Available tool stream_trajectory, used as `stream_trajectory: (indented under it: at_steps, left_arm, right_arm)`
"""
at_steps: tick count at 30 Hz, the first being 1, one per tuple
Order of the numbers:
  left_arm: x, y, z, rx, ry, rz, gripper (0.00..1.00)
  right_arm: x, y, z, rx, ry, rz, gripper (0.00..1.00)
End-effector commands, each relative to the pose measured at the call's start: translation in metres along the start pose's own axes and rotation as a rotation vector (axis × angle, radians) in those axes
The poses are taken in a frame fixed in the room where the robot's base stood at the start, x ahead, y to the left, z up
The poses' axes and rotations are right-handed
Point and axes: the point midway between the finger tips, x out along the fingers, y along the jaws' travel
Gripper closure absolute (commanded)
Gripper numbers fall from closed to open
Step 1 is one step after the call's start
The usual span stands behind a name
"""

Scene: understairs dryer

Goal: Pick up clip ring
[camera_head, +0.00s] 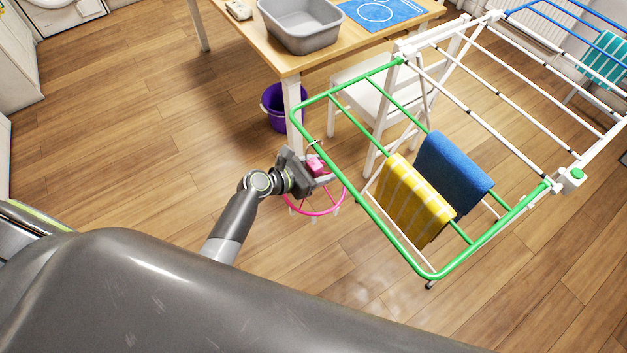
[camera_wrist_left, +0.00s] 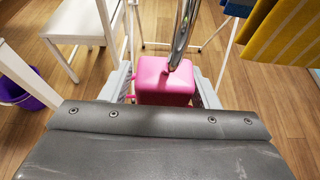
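The pink clip ring (camera_head: 341,205) hangs at the near-left corner of the green rack end. Its metal hook (camera_head: 314,144) reaches up to the green rail. Its pink block (camera_wrist_left: 165,82) sits under the metal stem in the left wrist view. My left gripper (camera_head: 317,169) is at this block, with one finger on each side of it. The fingers look open, with narrow gaps beside the block. Part of the ring's hoop and clips is hidden behind the gripper. My right gripper is not in view.
The drying rack (camera_head: 377,206) holds a yellow checked cloth (camera_head: 412,200) and a blue cloth (camera_head: 452,172). A white chair (camera_head: 365,95) and purple bucket (camera_head: 275,108) stand behind the gripper. A wooden table (camera_head: 285,62) carries a grey basin (camera_head: 303,40). Floor on the left is clear.

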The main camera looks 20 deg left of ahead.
Motion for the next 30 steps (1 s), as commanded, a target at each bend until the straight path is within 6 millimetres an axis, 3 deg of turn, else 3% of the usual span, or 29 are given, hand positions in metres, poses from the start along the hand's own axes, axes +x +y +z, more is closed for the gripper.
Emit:
stream_trajectory:
  at_steps: [1,10,20,29,30]
  left_arm:
    - [0.000,0.000,0.000,0.000,0.000,0.000,0.52]
    - [0.000,0.000,-0.001,0.000,0.001,0.000,0.89]
    - [-0.002,0.000,0.002,0.001,0.003,0.000,0.89]
    - [-0.015,0.001,0.036,0.003,-0.001,0.001,0.89]
    - [-0.023,0.001,0.026,0.001,0.005,0.001,0.89]
  right_arm:
    - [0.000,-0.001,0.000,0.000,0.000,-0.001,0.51]
    - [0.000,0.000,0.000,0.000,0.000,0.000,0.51]
    - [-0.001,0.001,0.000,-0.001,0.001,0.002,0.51]
    - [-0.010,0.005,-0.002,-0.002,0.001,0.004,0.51]
    - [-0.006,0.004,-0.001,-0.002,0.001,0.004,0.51]
